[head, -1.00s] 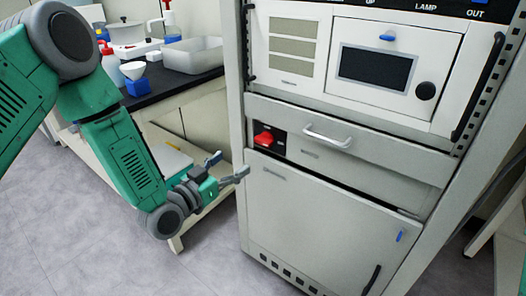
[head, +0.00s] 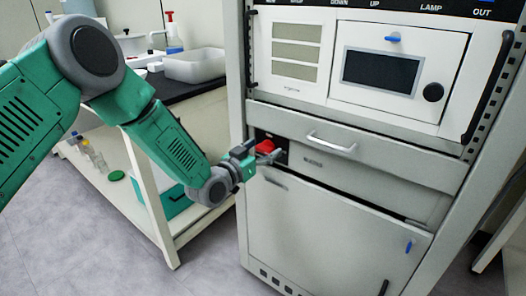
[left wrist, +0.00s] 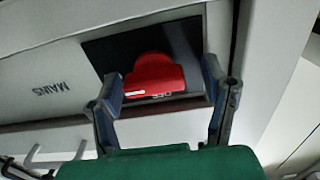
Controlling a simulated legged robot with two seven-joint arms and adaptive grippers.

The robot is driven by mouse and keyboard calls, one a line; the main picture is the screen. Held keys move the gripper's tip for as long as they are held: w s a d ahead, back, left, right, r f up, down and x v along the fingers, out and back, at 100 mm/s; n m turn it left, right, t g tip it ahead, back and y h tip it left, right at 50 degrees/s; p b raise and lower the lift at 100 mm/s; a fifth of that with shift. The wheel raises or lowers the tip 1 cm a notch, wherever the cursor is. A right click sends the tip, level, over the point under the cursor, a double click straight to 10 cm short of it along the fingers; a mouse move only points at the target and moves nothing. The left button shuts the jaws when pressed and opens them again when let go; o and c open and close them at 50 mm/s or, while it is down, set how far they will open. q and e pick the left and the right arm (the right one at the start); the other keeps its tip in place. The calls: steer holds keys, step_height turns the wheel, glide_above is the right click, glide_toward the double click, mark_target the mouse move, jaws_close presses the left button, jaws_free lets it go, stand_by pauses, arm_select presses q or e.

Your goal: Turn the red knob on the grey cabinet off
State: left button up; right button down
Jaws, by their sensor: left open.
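The red knob (head: 266,146) sits on a dark panel at the left of the grey cabinet (head: 330,215), below the instrument section. In the left wrist view the red knob (left wrist: 154,75) lies between the two fingers, on a black plate beside the word MAINS. My left gripper (head: 262,155) is at the knob, its fingers open to either side; it also shows in the left wrist view (left wrist: 163,98). Whether the fingers touch the knob I cannot tell. In the head view the gripper partly covers the knob. My right gripper is not in view.
A drawer handle (head: 331,144) sticks out to the right of the knob. A bench (head: 185,92) with a white tub (head: 194,65) stands left of the cabinet, close to my left arm. Grey floor (head: 105,235) is free in front.

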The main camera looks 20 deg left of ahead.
arm_select(q)
steer(key=shift+d, duration=0.3)
steer(key=shift+c, duration=1.2)
steer(key=shift+d, duration=0.1)
steer(key=c, duration=0.9)
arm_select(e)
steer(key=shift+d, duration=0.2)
